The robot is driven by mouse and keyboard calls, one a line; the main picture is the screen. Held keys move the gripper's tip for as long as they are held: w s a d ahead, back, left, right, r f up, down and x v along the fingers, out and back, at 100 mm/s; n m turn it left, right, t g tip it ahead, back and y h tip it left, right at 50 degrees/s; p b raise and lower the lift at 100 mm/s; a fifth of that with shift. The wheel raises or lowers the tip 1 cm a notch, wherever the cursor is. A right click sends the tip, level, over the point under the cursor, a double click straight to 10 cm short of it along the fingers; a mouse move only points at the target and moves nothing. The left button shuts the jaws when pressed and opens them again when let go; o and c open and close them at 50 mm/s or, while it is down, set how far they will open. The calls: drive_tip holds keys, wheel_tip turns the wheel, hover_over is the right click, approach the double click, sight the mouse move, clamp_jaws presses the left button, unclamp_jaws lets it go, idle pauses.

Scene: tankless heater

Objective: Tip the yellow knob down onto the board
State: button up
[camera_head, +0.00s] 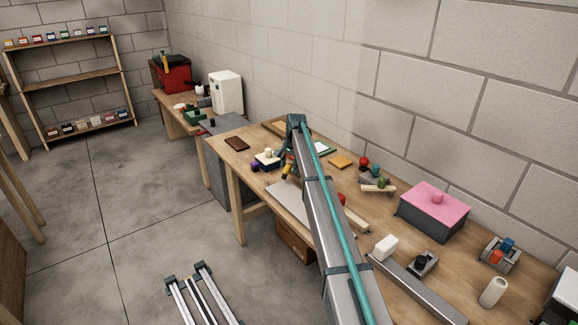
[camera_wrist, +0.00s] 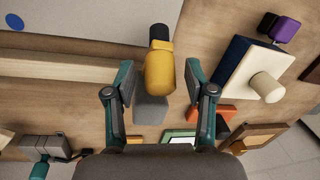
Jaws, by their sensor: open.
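The yellow knob (camera_wrist: 159,75) has a dark tip and lies between the fingertips of my gripper (camera_wrist: 160,82) in the wrist view. My gripper is open, with a visible gap on both sides of the knob. A small part of the knob also shows in the head view (camera_head: 287,169), just below the end of my arm. A pale grey board (camera_wrist: 85,22) with a blue dot is at the upper left of the wrist view, and it also shows in the head view (camera_head: 283,197). I cannot tell whether the knob touches it.
A grey block (camera_wrist: 150,110) is below the knob in the wrist view. A cream block with a round peg (camera_wrist: 247,80) is to the right. A wooden strip (camera_wrist: 60,68) runs beside the board. A pink-topped box (camera_head: 434,202) stands further along the bench.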

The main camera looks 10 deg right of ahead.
drive_tip(key=shift+f, duration=0.2)
clamp_jaws()
